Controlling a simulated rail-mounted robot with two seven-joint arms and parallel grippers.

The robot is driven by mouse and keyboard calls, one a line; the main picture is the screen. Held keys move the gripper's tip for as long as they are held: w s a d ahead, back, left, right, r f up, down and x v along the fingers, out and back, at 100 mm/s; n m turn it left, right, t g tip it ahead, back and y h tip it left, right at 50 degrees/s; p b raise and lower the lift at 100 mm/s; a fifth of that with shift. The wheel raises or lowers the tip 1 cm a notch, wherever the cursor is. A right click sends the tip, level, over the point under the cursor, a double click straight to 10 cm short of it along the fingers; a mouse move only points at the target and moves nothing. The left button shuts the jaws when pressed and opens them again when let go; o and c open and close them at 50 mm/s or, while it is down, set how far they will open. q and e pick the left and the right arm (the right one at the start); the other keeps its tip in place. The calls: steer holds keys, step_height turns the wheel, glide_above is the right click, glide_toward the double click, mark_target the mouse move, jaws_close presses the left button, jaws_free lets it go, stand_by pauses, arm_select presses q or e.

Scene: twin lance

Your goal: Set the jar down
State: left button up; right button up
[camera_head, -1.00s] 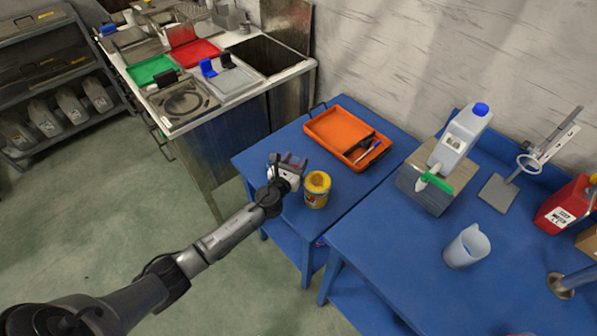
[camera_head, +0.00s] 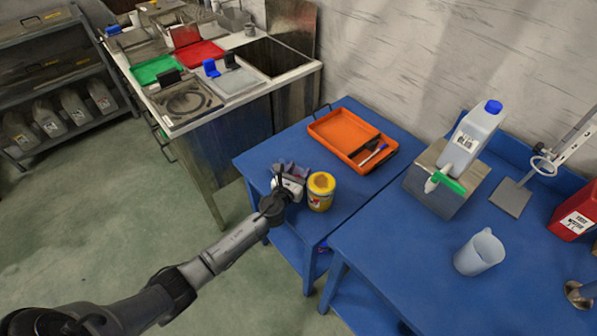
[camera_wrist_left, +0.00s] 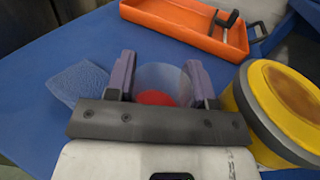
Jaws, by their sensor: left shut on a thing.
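The jar (camera_wrist_left: 160,84) is clear, with something red in its lower part. It stands between the two purple-grey fingers of my left gripper (camera_wrist_left: 160,72), which are shut on it. In the head view my left gripper (camera_head: 289,171) is low over the left blue table, just left of a yellow tin, and mostly hides the jar. The jar looks about upright. I cannot tell whether its base touches the table. My right gripper is not in view.
The yellow tin (camera_head: 320,193) stands close on the right; it also shows in the wrist view (camera_wrist_left: 286,108). A blue pad (camera_wrist_left: 78,82) lies to the left. An orange tray (camera_head: 338,131) is behind. The right table (camera_head: 400,250) holds a jug (camera_head: 479,253).

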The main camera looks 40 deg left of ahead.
arm_select(q)
steer(key=o, duration=1)
